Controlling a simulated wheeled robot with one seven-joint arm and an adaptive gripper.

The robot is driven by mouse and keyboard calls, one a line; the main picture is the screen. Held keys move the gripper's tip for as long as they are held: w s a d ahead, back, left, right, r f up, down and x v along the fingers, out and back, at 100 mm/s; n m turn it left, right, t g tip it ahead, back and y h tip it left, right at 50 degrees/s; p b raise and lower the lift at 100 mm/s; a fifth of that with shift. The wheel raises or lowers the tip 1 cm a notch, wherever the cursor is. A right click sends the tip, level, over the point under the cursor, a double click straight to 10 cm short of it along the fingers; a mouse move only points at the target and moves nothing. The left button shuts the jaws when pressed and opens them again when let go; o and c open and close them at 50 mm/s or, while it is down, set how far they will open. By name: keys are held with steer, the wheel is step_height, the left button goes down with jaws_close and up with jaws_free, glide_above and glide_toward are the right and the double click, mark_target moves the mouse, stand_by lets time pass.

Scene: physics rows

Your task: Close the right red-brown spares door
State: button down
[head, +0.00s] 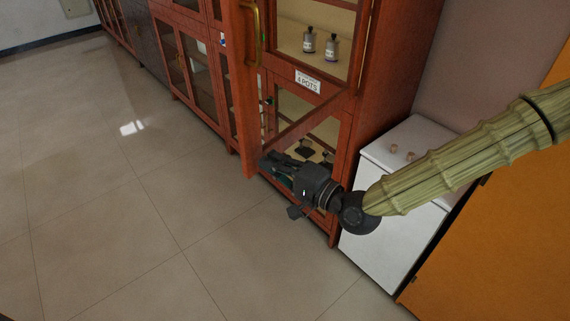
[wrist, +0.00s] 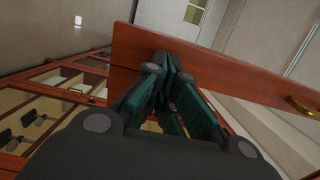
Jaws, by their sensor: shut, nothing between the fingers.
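The right red-brown door (head: 247,110) stands open, swung out from the cabinet (head: 390,70). Its free stile, with a brass handle (head: 256,35), is at the left in the head view. My gripper (head: 268,160) is low by the bottom of this stile, its fingers shut and empty. In the wrist view the door is a red-brown board (wrist: 220,82) across the picture, with the handle (wrist: 302,106) at the right. My fingertips (wrist: 165,65) overlap the board there; I cannot tell whether they touch it.
Shelves inside hold two small bottles (head: 309,40) above a "POTS" label (head: 308,82). A white cabinet (head: 385,215) stands right of the red-brown one, with an orange panel (head: 500,240) further right. The tiled floor (head: 110,190) to the left is clear.

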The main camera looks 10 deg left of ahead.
steer(key=shift+p+x, duration=0.4)
steer(key=shift+x, duration=0.8)
